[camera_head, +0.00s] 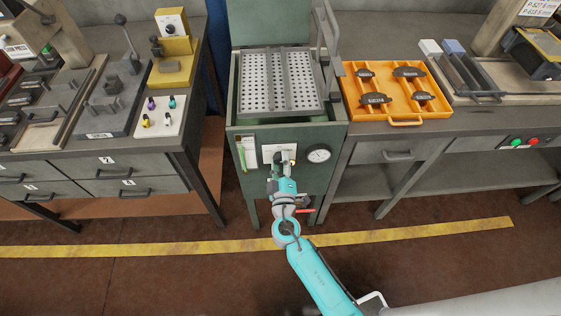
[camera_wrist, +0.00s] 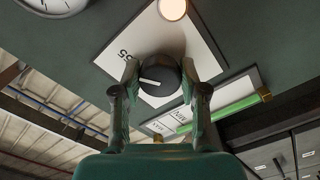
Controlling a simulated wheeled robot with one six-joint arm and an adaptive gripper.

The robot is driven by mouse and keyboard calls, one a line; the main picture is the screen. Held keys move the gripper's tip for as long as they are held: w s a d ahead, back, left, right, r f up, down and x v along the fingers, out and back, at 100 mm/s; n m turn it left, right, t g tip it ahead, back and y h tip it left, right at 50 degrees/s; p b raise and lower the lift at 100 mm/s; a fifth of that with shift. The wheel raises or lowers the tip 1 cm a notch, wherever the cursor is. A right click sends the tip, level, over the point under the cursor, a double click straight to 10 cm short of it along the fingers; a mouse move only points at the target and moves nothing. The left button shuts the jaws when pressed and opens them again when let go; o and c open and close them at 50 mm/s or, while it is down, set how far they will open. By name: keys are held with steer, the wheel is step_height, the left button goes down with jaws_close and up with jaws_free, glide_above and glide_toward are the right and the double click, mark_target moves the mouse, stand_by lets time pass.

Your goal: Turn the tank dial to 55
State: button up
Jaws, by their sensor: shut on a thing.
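The green tank (camera_head: 314,133) stands in the middle of the head view, with a white dial plate (camera_head: 270,150) on its front. In the wrist view the dial (camera_wrist: 164,68) is a round black knob with a white pointer line on its face, toward the left. The mark 55 is printed on the plate (camera_wrist: 205,62), to the upper left of the knob. My gripper (camera_wrist: 160,76) is shut on the dial, one finger on each side. In the head view my gripper (camera_head: 286,168) is at the plate and hides the knob.
A round gauge (camera_head: 318,154) is right of the plate, and a green level strip (camera_head: 241,155) is left of it. A round lamp (camera_wrist: 173,8) glows on the plate. An orange tray (camera_head: 438,105) with several brake shoes is on the right bench. A red handle (camera_head: 305,211) is below.

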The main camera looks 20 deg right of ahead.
steer(key=shift+f, duration=0.1)
stand_by(0.3)
steer(key=o, duration=1.1)
steer(key=shift+o, duration=0.2)
steer(key=v, duration=1.2)
